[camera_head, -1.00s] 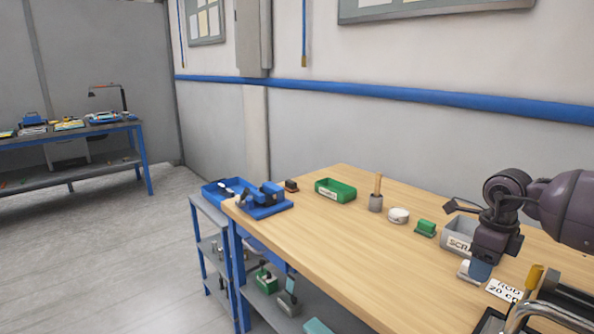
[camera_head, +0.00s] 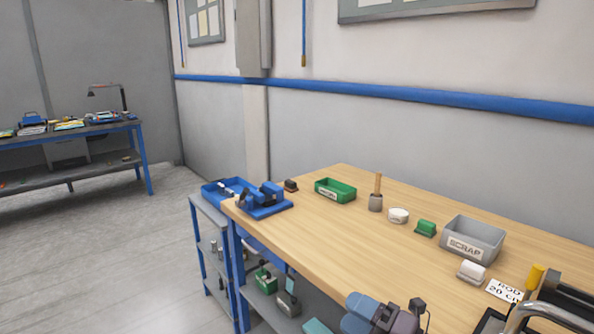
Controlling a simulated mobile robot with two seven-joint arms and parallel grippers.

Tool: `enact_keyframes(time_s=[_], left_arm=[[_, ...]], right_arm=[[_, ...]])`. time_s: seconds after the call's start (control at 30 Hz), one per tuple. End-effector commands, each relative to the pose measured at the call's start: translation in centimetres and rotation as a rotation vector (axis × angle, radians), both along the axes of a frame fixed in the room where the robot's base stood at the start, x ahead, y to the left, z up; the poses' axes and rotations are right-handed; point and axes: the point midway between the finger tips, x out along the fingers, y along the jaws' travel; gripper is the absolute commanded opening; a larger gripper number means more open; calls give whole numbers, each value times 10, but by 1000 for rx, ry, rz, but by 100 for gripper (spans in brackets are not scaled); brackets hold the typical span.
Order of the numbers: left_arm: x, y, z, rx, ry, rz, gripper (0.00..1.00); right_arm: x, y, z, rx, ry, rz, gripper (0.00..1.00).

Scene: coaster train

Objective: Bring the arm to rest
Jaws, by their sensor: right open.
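My right arm (camera_head: 372,315) shows at the bottom edge, in front of the workbench's front edge. Its right gripper (camera_head: 416,312) is low and partly cut off by the picture's bottom edge. It is open, and nothing shows in it. It is apart from the things on the bench top. My left gripper is not in view.
The wooden workbench (camera_head: 330,235) carries a blue vise (camera_head: 265,203), a green bin (camera_head: 335,190), a mallet (camera_head: 376,195), a grey scrap bin (camera_head: 472,240), a small white-topped block (camera_head: 472,271) and a rod sign (camera_head: 505,290). The bench's front middle is clear.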

Motion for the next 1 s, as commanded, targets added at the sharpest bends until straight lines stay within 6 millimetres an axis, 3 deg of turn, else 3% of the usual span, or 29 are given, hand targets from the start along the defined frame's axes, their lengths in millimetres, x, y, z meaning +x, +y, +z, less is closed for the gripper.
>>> enact_keyframes(time_s=[0.17,0.37,0.57,0.7,0.8,1.0], left_arm=[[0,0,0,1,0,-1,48],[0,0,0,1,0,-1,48],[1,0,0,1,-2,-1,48],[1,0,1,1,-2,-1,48],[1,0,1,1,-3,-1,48],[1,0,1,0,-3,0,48]], right_arm=[[-7,-34,-11,284,239,-310,57],[-30,-87,-50,529,548,-668,57],[-85,-137,-105,714,897,-1023,57],[-141,-161,-141,802,1151,-1254,57],[-177,-169,-158,837,1294,-1375,57],[-230,-176,-175,870,1495,-1532,57]])
